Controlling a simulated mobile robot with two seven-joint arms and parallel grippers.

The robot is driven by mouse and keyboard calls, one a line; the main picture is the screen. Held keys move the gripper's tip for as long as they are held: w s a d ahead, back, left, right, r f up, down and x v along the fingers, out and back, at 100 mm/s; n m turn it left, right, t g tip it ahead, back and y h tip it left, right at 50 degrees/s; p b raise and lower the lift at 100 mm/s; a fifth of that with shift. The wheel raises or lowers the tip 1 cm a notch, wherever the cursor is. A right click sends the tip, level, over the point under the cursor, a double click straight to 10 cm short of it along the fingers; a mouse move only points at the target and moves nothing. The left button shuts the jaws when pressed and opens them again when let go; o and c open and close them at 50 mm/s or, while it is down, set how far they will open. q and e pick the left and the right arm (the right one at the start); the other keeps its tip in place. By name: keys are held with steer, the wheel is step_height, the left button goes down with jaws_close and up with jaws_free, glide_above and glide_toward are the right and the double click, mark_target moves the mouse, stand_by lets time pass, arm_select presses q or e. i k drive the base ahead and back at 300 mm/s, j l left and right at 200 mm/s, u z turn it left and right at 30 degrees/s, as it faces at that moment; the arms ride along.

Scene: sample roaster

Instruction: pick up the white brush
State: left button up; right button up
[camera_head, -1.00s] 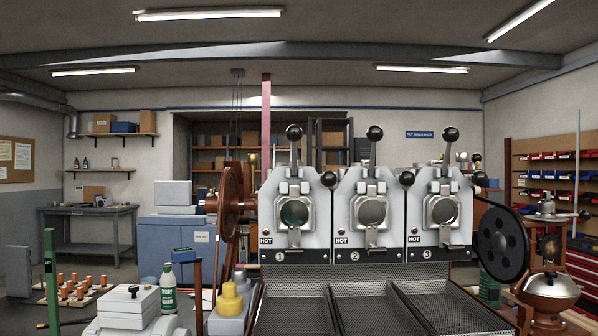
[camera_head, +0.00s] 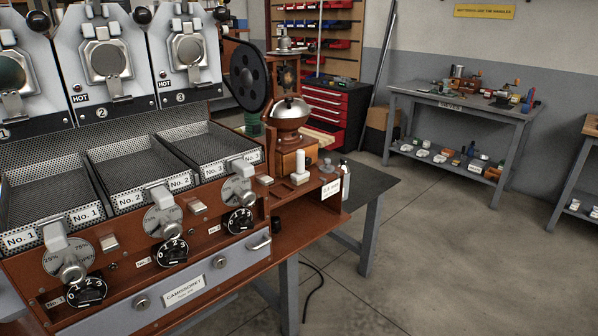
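A small white upright object (camera_head: 300,168) stands on the right end of the red-brown machine bench, in front of the grinder with the silver dome. It may be the white brush, but it is too small to tell. A grey knob-like piece (camera_head: 326,166) and a pale bottle (camera_head: 345,181) are to its right. Neither of my grippers is in view.
The roaster's sample trays (camera_head: 140,170) and dial panel fill the left. The silver-domed grinder (camera_head: 289,113) stands behind the white object. A dark side table (camera_head: 372,182) adjoins the bench. A grey workbench (camera_head: 460,105) is at the back right; the floor between is clear.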

mark_target(301, 177)
steer(key=u, duration=0.5)
steer(key=i+l+u, duration=0.1)
steer(key=u, duration=0.3)
steer(key=i+l+u, duration=0.2)
steer(key=u, duration=0.15)
